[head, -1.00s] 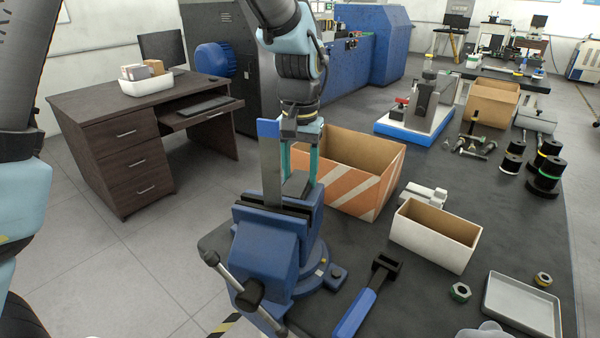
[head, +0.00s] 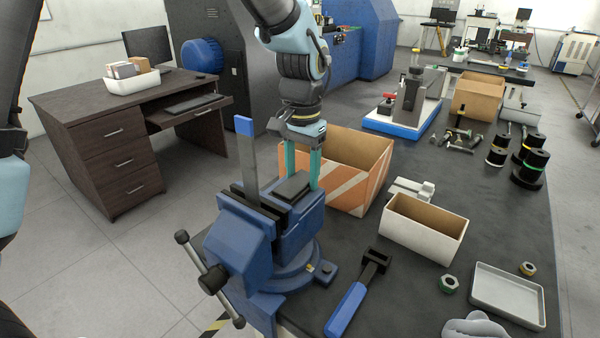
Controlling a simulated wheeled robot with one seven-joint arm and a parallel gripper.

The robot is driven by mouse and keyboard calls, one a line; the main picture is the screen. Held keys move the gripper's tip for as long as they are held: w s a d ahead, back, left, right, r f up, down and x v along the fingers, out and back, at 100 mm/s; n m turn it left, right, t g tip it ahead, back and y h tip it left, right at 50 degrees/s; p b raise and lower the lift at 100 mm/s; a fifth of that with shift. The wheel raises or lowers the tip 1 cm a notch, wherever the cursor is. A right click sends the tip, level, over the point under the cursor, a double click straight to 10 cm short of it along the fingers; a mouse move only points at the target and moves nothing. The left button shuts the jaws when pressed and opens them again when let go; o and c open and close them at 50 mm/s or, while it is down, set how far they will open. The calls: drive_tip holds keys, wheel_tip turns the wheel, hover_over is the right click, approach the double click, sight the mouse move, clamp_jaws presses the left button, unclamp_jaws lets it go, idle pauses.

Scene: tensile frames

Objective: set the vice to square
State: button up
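The blue vice (head: 240,244) stands on its round swivel base at the near left corner of the dark bench. It is turned at an angle, its screw and handle end towards the lower left. A flat bar (head: 249,182) with a blue end stands upright in its jaws. My gripper (head: 303,182) points down at the rear of the vice. Its teal fingers stand apart on either side of the dark block (head: 292,188) on the vice's top and look shut on it. The left finger's tip is hidden behind the block.
A striped open box (head: 345,187) stands close to the right of my gripper. A white box (head: 425,228), a blue-handled tool (head: 352,300), a nut (head: 449,284) and a grey tray (head: 508,297) lie further right. A desk (head: 105,140) stands on the left.

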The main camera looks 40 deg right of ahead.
drive_tip(key=o, duration=0.4)
wheel_tip(320, 180, up, 11)
drive_tip(key=b, duration=0.1)
drive_tip(key=shift+b, duration=0.4)
drive_tip(key=shift+f, duration=0.15)
drive_tip(key=w+a+f+n, duration=0.3)
drive_tip(key=w+a, duration=0.4)
drive_tip(key=a, duration=0.3)
drive_tip(key=w+a+f+n, duration=0.35)
drive_tip(key=w+a, duration=0.35)
drive_tip(key=a, duration=0.4)
drive_tip(key=s+a+f+n, duration=0.1)
drive_tip(key=a+f+n, duration=0.1)
drive_tip(key=a, duration=0.8)
drive_tip(key=s+a+f+n+t, duration=0.1)
drive_tip(key=a+f+n, duration=0.2)
drive_tip(key=a, duration=0.8)
drive_tip(key=shift+a+f+n+t, duration=0.15)
drive_tip(key=shift+n+t, duration=0.15)
drive_tip(key=shift+n, duration=0.85)
